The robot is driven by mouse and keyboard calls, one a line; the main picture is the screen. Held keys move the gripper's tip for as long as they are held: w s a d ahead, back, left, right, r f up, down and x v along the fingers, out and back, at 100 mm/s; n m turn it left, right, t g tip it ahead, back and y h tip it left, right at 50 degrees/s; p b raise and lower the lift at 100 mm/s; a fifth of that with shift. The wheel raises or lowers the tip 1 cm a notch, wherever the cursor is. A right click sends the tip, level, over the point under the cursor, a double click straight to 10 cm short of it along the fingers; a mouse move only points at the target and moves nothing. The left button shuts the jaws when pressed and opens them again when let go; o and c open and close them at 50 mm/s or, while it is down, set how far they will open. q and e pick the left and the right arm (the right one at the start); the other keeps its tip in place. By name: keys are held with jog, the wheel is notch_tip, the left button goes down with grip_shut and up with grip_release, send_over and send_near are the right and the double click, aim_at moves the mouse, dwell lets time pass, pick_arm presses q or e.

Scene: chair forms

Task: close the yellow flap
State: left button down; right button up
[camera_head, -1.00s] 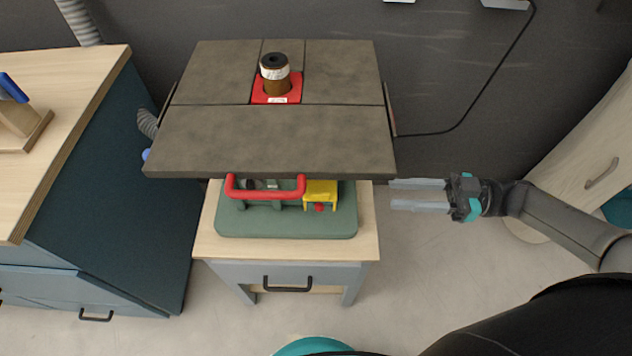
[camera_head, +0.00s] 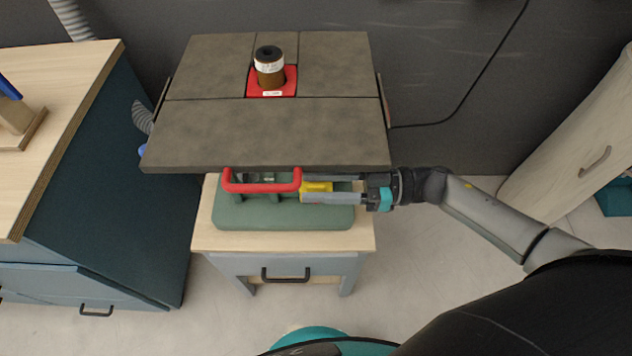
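The yellow flap (camera_head: 316,187) is on the right part of the green machine base (camera_head: 285,217), beside a red handle bar (camera_head: 262,188). My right gripper (camera_head: 305,188) comes in from the right, with its two grey fingers apart. One finger is above and one below the flap in the picture, so the flap shows between them. I cannot tell whether they touch it. The lower finger hides the flap's lower part and the red button under it. My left gripper is not in view.
A grey stone-like table top (camera_head: 265,135) overhangs the base close above my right gripper. The base stands on a wooden cabinet (camera_head: 215,244) with a black drawer handle. A wooden-topped workbench (camera_head: 65,110) is at the left. The floor at the right is partly free.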

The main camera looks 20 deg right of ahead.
jog(key=shift+w+a, duration=0.1)
jog(key=shift+a, duration=0.2)
grip_shut()
dwell(1.3)
